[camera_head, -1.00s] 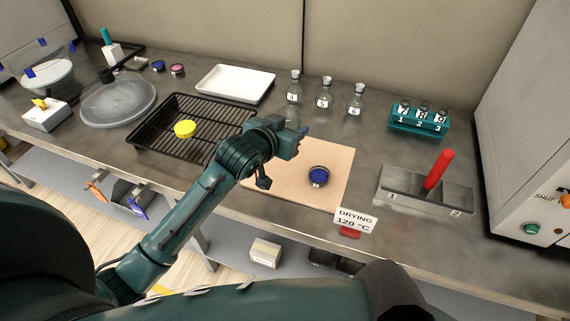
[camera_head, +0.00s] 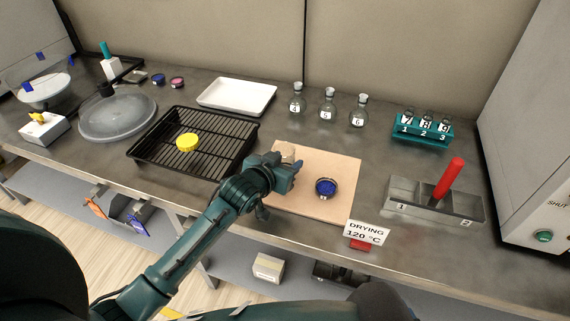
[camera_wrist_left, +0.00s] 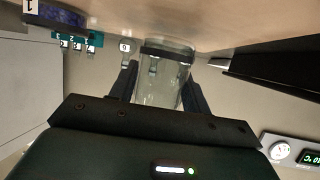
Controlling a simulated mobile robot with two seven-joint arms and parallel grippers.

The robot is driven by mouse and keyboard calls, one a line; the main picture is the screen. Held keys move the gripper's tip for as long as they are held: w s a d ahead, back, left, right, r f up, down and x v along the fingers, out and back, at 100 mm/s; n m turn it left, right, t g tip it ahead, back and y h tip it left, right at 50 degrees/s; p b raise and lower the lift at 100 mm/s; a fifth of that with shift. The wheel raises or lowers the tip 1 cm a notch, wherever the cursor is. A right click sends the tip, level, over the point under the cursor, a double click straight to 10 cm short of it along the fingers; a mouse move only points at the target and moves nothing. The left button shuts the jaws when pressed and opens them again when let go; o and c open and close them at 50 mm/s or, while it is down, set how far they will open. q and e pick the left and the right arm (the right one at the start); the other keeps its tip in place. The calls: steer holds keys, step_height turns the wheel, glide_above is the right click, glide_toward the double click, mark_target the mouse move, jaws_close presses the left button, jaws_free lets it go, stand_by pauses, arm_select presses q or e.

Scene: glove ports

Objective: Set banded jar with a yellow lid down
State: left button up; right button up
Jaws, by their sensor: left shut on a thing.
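My left gripper (camera_head: 288,168) is shut on a clear glass jar with a dark band (camera_wrist_left: 166,78), at the left part of the tan board (camera_head: 335,163). In the head view the jar (camera_head: 287,151) is mostly hidden behind the gripper. In the left wrist view it sits between both fingers, its banded end close to the tan surface; I cannot tell whether it touches. No yellow lid shows on it. A yellow round lid (camera_head: 187,142) lies on the black wire rack (camera_head: 222,147). My right gripper is not in view.
A blue-topped container (camera_head: 325,187) stands on the board, right of the gripper. Several flasks (camera_head: 328,105) stand behind. A white tray (camera_head: 237,95) lies behind the rack. A "DRYING" sign (camera_head: 366,233) stands in front. A grey holder with a red handle (camera_head: 436,199) is at right.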

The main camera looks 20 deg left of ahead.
arm_select(q)
steer(key=shift+f, duration=0.35)
steer(key=shift+f, duration=0.15)
steer(key=o, duration=1)
steer(key=v, duration=1.2)
steer(key=shift+r+p, duration=0.25)
steer(key=shift+p, duration=0.05)
